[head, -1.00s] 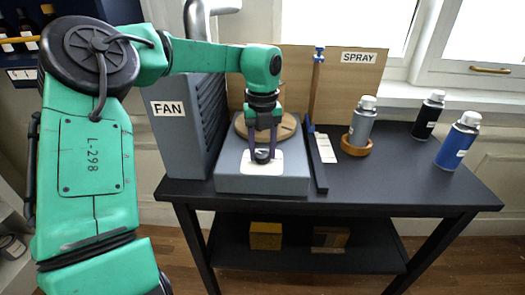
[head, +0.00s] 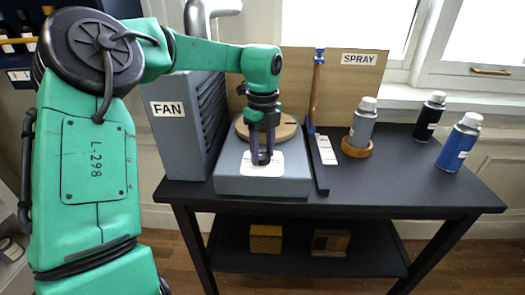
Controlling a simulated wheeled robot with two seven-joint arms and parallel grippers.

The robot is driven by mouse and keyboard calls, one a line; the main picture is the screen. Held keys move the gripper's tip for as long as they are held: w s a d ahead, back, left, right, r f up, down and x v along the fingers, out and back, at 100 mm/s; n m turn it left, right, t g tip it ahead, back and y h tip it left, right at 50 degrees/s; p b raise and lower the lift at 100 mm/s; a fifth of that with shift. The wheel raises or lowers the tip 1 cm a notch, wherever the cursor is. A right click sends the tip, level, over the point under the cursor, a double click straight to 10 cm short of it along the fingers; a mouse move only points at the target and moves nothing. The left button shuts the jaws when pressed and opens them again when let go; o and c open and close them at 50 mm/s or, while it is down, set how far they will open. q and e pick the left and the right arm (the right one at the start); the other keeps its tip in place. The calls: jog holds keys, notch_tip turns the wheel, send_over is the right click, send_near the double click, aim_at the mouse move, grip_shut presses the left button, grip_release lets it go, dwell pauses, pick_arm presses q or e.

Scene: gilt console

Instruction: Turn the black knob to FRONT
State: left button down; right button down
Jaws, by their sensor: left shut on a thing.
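The black knob (head: 263,158) sits on a white label plate (head: 247,167) on top of a low grey box (head: 230,184). The lettering on the plate is too small to read. My left gripper (head: 262,160) points down from above, with its dark purple fingers shut on the knob. The fingers hide most of the knob, so its pointing direction cannot be told. My right gripper is not in view.
A round wooden turntable (head: 285,130) is on the box behind the gripper. The FAN unit (head: 178,125) stands left. A ruler-like stand (head: 321,160), a grey can (head: 363,122) in a wooden ring, a black can (head: 430,116) and a blue can (head: 459,143) stand right.

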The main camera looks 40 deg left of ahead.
aim_at(263, 155)
pick_arm(q)
jog(key=shift+w+r, duration=0.1)
jog(key=shift+r, duration=0.05)
jog(key=shift+c, duration=1.8)
grip_release()
notch_tip(263, 155, up, 14)
jog(key=p, duration=0.2)
jog(key=shift+r+p, duration=0.25)
jog(key=shift+p, duration=0.05)
